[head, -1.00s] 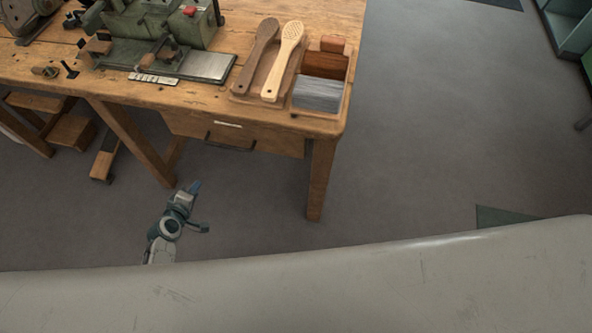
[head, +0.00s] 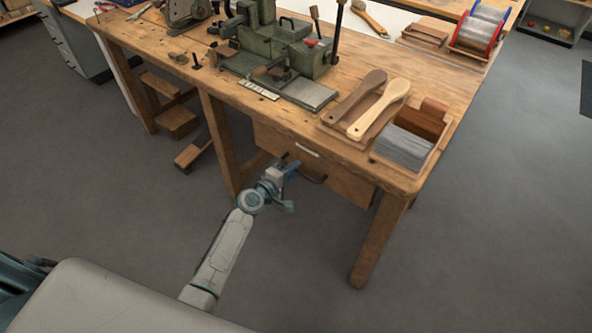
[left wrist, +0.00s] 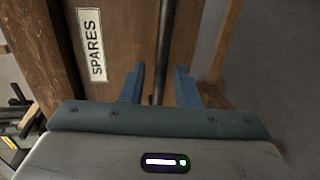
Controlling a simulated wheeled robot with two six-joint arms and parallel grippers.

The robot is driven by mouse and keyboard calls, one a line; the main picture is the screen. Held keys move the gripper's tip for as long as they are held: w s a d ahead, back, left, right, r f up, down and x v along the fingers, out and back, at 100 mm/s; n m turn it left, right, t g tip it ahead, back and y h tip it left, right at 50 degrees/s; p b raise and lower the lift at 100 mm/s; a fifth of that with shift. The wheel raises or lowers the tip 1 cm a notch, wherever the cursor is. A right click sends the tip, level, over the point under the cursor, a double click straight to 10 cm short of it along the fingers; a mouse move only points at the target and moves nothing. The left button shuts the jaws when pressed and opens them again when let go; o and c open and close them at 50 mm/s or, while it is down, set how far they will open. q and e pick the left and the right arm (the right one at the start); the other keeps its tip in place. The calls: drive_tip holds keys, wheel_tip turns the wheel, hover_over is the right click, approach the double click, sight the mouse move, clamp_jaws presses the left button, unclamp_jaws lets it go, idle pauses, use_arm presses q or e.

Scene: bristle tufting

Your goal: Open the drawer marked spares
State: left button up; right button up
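The wooden drawer (head: 345,180) hangs under the bench top at its front right, and its front looks flush. Its white label shows in the head view (head: 307,148); in the left wrist view the label (left wrist: 91,45) reads SPARES. The drawer's dark bar handle (head: 314,179) stands off the front, partly hidden by my gripper. My left gripper (head: 291,166) is at the handle. In the left wrist view its two blue fingers (left wrist: 160,86) are apart, with the handle (left wrist: 162,45) lined up between them; I cannot tell whether they touch it. My right gripper is not in view.
The wooden bench (head: 450,85) carries a green machine (head: 265,45), two brush blanks (head: 370,103) and a box of grey bristle (head: 403,148) at the right corner. A bench leg (head: 378,240) stands right of the drawer. The floor in front is clear.

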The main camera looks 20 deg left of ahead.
use_arm(q)
drive_tip(key=shift+x, duration=0.75)
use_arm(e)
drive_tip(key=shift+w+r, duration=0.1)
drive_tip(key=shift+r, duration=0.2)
use_arm(q)
clamp_jaws()
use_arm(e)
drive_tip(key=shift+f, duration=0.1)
